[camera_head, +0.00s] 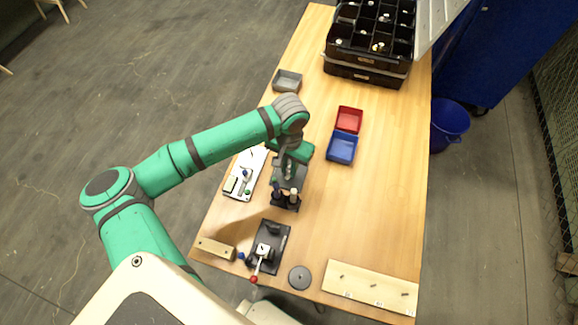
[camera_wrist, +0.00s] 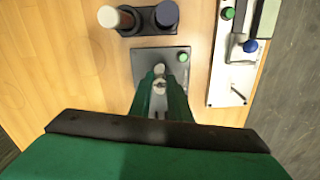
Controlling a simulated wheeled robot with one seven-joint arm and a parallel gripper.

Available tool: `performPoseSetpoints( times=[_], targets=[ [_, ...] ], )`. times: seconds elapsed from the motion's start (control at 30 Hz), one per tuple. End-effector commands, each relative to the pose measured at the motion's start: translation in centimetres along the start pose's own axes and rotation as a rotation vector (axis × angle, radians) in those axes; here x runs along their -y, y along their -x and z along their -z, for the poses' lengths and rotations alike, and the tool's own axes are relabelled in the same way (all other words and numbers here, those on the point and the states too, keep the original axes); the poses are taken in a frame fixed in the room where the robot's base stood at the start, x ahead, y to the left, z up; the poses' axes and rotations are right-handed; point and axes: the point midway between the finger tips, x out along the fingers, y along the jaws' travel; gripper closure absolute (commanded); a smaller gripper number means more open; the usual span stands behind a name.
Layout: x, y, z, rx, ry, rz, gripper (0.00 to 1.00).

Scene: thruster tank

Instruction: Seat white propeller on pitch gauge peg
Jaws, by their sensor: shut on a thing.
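My gripper (camera_wrist: 161,82) is shut on a small pale part, which looks like the white propeller (camera_wrist: 159,88); the fingers hide much of it. The fingertips are over a dark grey plate (camera_wrist: 146,58), which carries a green knob (camera_wrist: 183,57) and a small pale round top (camera_wrist: 159,68) just beyond the fingertips. This plate may be the pitch gauge; I cannot tell whether the held part touches its peg. In the head view my gripper (camera_head: 289,174) is above the same plate (camera_head: 294,185), and the held part is too small to make out.
A black holder (camera_head: 284,203) with white-topped and dark-topped posts stands close to the plate. A white board (camera_head: 240,190) with knobs lies left. A black fixture (camera_head: 270,240), a grey disc (camera_head: 300,277) and a pegged board (camera_head: 355,284) lie nearer. Red (camera_head: 349,118) and blue (camera_head: 342,147) trays lie right.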

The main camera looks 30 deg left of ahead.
Motion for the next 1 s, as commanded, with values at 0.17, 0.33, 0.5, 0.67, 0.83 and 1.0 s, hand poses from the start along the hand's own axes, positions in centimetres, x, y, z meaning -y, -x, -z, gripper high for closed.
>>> performPoseSetpoints(
  times=[0.17,0.33,0.5,0.67,0.83,1.0],
  targets=[
    [-0.01,-0.16,0.01,0.000,0.000,-0.001,1.00],
    [0.03,-0.55,0.03,-0.001,0.000,0.000,1.00],
    [0.04,-0.85,0.04,-0.001,0.000,0.000,1.00],
    [0.04,-0.86,0.04,0.000,0.000,0.000,1.00],
    [0.04,-0.85,0.04,0.000,0.000,0.000,0.61],
    [0.03,-0.85,0.04,0.000,0.000,0.000,0.61]
  ],
)
